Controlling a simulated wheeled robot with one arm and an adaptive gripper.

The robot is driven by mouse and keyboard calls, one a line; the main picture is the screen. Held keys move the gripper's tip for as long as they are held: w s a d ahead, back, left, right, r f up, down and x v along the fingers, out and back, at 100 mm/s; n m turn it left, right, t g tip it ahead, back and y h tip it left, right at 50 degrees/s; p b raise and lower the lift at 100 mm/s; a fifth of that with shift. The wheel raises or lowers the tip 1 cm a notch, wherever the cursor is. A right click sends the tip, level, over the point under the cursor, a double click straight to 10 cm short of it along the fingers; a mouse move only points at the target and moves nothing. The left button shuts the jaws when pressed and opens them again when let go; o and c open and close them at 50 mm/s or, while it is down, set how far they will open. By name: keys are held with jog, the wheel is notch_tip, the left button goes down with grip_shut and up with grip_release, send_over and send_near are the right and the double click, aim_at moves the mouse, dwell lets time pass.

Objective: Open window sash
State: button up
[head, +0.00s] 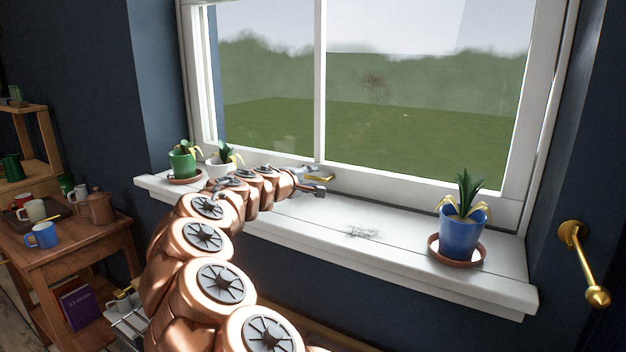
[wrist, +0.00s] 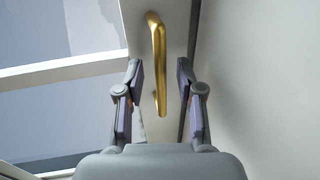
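The white window sash (head: 319,95) stands above the white sill, with a gold handle on its lower rail. The gold handle (wrist: 158,65) shows close up in the wrist view, lying between the two fingers. My gripper (wrist: 159,90) is open, with one finger on each side of the handle and visible gaps to it. In the head view my gripper (head: 316,184) is at the bottom of the window by the handle (head: 321,178), just above the sill. I cannot tell from the head view whether the sash is fully shut.
On the white sill (head: 330,225), a blue pot (head: 460,236) with a plant stands at right, and a green pot (head: 183,163) and a white pot (head: 218,171) at left. A gold fixture (head: 585,265) juts from the right wall. A wooden cart (head: 60,258) with mugs stands at left.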

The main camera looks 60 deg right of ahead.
jog(key=shift+x, duration=0.75)
jog(key=shift+s, duration=0.1)
grip_shut()
